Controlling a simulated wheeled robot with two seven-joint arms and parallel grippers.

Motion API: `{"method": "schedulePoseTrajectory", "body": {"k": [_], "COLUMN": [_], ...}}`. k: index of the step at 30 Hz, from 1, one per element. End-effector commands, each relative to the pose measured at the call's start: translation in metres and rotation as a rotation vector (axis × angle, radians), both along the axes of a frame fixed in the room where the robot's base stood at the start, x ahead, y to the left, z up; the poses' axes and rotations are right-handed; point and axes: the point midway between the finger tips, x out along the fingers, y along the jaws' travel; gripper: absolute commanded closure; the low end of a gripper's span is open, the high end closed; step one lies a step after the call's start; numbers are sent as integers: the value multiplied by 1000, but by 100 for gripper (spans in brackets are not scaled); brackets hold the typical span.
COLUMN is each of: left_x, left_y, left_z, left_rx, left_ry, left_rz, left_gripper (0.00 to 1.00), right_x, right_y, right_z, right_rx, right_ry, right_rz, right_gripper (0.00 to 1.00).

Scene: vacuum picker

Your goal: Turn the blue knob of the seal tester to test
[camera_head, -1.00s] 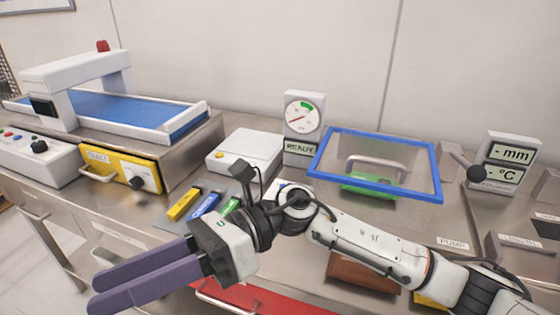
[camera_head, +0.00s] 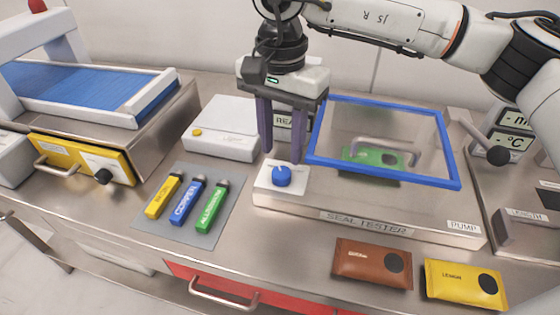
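The seal tester (camera_head: 345,204) is a low metal box with a "SEAL TESTER" label on its front. Its blue knob (camera_head: 282,176) sits on a white plate at the left end. My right gripper (camera_head: 281,157) points down just above and behind the knob in the picture, its two purple fingers spread apart with nothing between them. Whether the fingertips touch the knob's plate is unclear. A clear lid with a blue frame (camera_head: 455,165) covers the tester's right part, and a green packet (camera_head: 372,156) lies under it. My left gripper is not in view.
Yellow, blue and green labelled bars (camera_head: 187,201) lie on a grey mat at left. A brown packet (camera_head: 365,263) and a yellow packet (camera_head: 452,281) lie in front of the tester. A white box (camera_head: 222,128) stands behind left. A lever (camera_head: 478,134) stands at right.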

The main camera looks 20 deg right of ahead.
Motion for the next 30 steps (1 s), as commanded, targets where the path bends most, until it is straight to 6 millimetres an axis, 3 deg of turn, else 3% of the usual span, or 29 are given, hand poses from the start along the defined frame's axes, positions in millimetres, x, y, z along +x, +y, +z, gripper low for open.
{"method": "schedulePoseTrajectory", "body": {"k": [3, 9, 21, 27, 30], "left_x": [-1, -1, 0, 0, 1], "left_y": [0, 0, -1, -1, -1], "left_z": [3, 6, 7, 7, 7], "left_rx": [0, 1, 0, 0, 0], "left_ry": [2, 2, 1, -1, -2], "left_rz": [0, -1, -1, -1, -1], "left_gripper": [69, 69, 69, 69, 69], "right_x": [-1, -1, -1, -1, -1], "right_y": [0, 1, 1, 1, 1], "right_z": [-22, -49, -59, -59, -59], "right_rx": [0, 2, 3, 3, 3], "right_ry": [4, 1, 1, 1, 1], "right_rz": [1, 0, 0, 0, -2], "right_gripper": [63, 63, 63, 94, 94]}}
